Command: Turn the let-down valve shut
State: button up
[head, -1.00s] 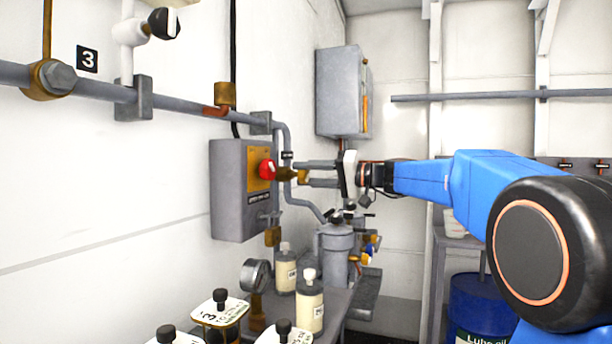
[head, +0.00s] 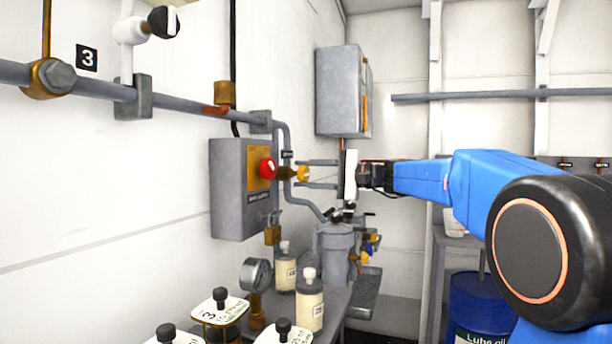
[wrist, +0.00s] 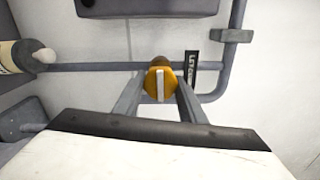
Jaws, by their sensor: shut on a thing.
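The let-down valve is a small yellow-brass valve (head: 302,173) on the grey pipework, just right of a grey control box in the head view. In the wrist view its round yellow knob (wrist: 153,78) shows with a pale bar across its face, pointing up and down in the picture. A black label (wrist: 191,69), partly readable, is beside it. My gripper (head: 304,174) reaches it from the right, with one finger above and one below. In the wrist view my gripper (wrist: 160,92) has a finger on each side of the knob, shut on it. The exact contact is hard to see.
The grey control box (head: 228,190) with a red button (head: 267,169) is close left of the valve. Below are bottles (head: 310,302), a gauge (head: 257,274) and a grey canister (head: 334,252). A grey cabinet (head: 340,95) hangs behind. Open space lies right of the pipework.

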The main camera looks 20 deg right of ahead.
jog(key=shift+m, duration=0.3)
dwell(0.4)
jog(key=o, duration=1)
jog(key=shift+o, duration=0.2)
jog(key=shift+d, duration=0.1)
jog(key=v, duration=1.7)
jog(key=shift+s+d, duration=0.1)
